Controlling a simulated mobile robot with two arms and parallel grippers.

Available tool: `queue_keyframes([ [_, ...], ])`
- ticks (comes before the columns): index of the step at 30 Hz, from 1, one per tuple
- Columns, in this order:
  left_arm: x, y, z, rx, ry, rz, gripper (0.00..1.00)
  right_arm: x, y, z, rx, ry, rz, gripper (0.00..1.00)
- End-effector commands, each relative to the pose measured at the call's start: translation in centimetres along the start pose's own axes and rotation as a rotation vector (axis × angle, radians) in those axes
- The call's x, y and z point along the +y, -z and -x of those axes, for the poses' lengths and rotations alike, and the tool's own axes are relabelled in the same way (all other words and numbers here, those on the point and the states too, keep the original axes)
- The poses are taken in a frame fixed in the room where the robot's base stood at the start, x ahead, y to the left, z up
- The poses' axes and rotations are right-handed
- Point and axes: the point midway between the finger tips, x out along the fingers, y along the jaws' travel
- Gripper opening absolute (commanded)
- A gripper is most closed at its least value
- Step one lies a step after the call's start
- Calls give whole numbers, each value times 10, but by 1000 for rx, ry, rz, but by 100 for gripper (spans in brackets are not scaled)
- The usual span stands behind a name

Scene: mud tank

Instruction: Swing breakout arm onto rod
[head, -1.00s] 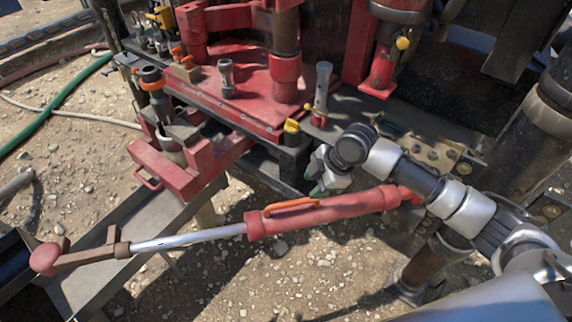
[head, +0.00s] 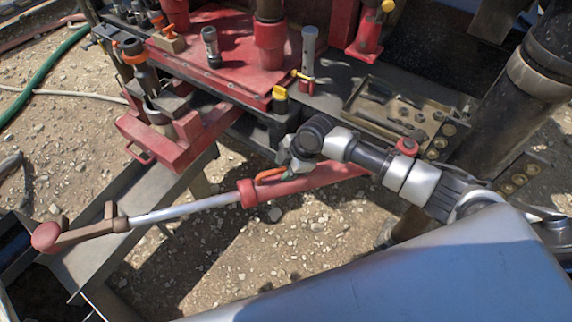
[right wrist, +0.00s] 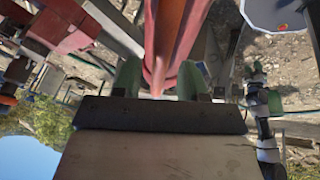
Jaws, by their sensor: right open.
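The breakout arm lies low across the head view. It has a red body (head: 320,180), an orange handle (head: 269,174), a silver shaft (head: 185,208) and a brown end piece with a red knob (head: 46,237). My right gripper (head: 285,170) is at the orange handle and partly hides it. In the right wrist view my right gripper's green fingers (right wrist: 158,80) are apart, with the red body between or just beyond them; I cannot tell if they touch. A brown upright rod (head: 269,10) stands in a red collar on the red deck.
A red clamp bracket (head: 160,135) with a dark upright tool stands left of the deck. A tray of fittings (head: 400,105) lies right of it. A thick dark pipe (head: 525,85) rises at the right. Gravel ground (head: 240,255) below the breakout arm is open.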

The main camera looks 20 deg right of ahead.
Motion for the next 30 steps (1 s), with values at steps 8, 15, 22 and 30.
queue_keyframes([
  [8, 1, -5, 0, -8, -1, 0, 43, 0, 0, 0, 0, 0, 0, 32],
  [15, 1, -8, 0, -13, -1, 0, 43, 0, 0, 0, 0, 0, -1, 0],
  [22, 1, -8, 0, -13, -1, 0, 43, 1, 0, 0, 0, -1, -2, 0],
  [30, 1, -11, -11, -15, -1, 0, 43, 25, -2, -6, -11, -31, -63, 0],
])
